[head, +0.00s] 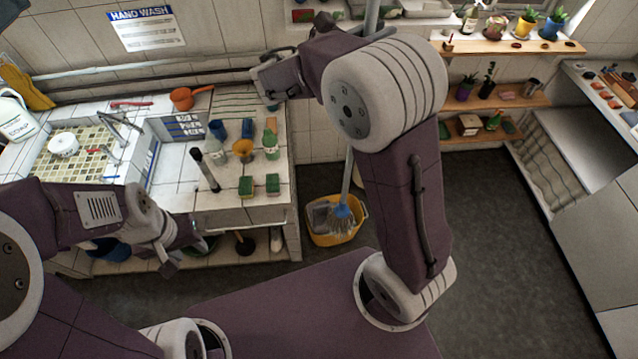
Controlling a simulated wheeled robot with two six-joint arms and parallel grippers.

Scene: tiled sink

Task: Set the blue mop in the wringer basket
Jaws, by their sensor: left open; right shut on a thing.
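The blue mop (341,218) hangs nearly upright, its strands over the yellow bucket (322,240) on the floor. The grey wringer basket (321,213) sits at the bucket's left side, and the mop head appears just right of it. I cannot tell whether the strands touch the basket or how deep they hang. The pale mop handle rises behind my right arm and shows again at the top. My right gripper (362,32) is mostly hidden behind my forearm and is shut on the handle there. My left gripper (182,252) is open and empty in front of the counter.
The tiled sink counter (225,202) stands left of the bucket, with bottles, sponges (246,187) and an orange pan (188,97) on it. Wall shelves (510,45) with plants are at the upper right. The dark floor (490,225) right of the bucket is clear.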

